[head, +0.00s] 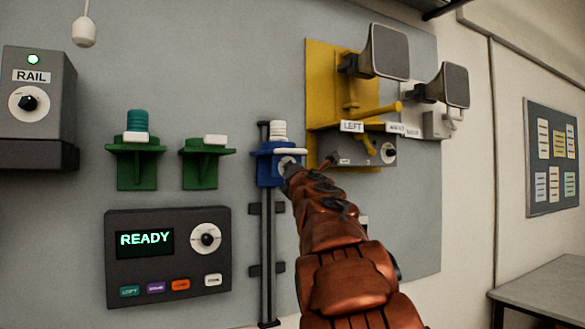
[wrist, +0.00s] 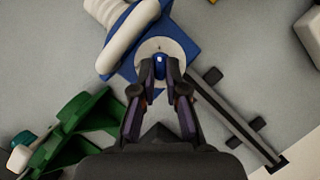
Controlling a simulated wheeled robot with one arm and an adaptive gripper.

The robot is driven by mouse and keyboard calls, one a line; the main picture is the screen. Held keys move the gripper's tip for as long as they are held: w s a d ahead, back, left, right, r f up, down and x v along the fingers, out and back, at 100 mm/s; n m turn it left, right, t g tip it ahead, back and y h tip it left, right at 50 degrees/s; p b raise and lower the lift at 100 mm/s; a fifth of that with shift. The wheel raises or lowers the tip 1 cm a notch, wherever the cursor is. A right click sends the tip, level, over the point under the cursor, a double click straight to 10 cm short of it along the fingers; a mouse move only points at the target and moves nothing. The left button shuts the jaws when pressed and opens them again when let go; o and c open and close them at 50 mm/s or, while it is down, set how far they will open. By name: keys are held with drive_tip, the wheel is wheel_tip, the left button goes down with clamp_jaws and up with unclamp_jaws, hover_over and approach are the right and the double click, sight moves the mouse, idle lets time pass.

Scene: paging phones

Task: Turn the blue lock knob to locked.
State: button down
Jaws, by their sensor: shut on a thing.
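The blue lock knob (wrist: 159,66) sits at the centre of a pale round dial (wrist: 160,48) on the blue bracket (head: 264,173). In the wrist view my gripper (wrist: 159,80) has its two fingers on either side of the knob, shut on it. In the head view my gripper (head: 289,171) reaches the front of the blue bracket and covers most of the dial; the knob is hidden there. The bracket rides on a dark vertical rail (head: 267,245). A white coiled piece (head: 278,130) stands on top of it. I cannot read any lock marking on the dial.
Two green brackets (head: 137,165) are left of the blue one. The READY panel (head: 167,255) is lower left.

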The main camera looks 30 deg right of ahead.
drive_tip(key=shift+s+a+r, duration=0.1)
drive_tip(key=shift+a+r, duration=0.05)
drive_tip(key=shift+r, duration=0.3)
drive_tip(key=c, duration=1.5)
unclamp_jaws()
drive_tip(key=o, duration=0.3)
drive_tip(key=shift+w+f, duration=0.2)
drive_tip(key=shift+f, duration=0.15)
drive_tip(key=v, duration=1.2)
drive_tip(key=shift+d, duration=0.2)
drive_tip(key=shift+f, duration=0.1)
